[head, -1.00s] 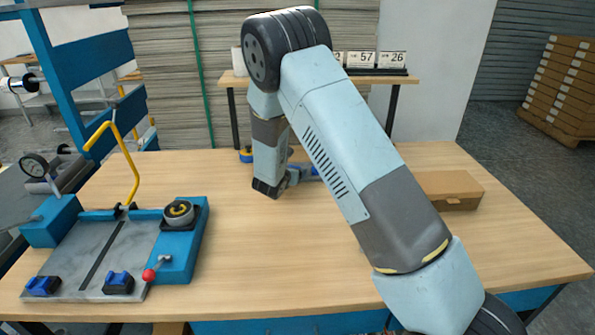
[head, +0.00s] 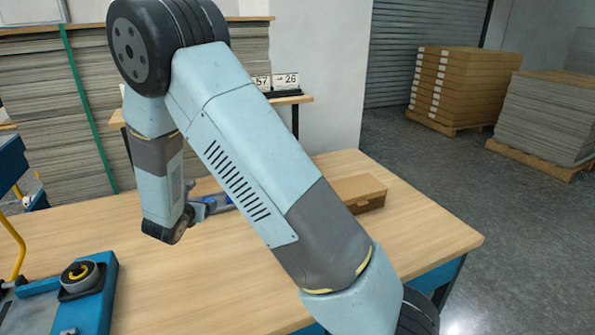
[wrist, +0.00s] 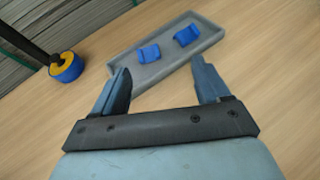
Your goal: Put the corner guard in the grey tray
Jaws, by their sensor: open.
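The grey tray (wrist: 167,47) lies on the wooden table, just beyond my fingertips in the wrist view. Two small blue pieces sit inside it, a nearer one (wrist: 148,53) and a farther one (wrist: 187,36). They look like corner guards, but I cannot tell for sure. My gripper (wrist: 160,65) is open and empty, its two fingers spread at the near side of the tray. In the head view my arm hides much of the tray area; only some blue shows beside my wrist.
A blue and yellow roll (wrist: 66,68) stands left of the tray. A brown cardboard box (head: 360,193) is on the table at the right. A blue jig (head: 88,300) holds a dark knob at the front left. The table front is clear.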

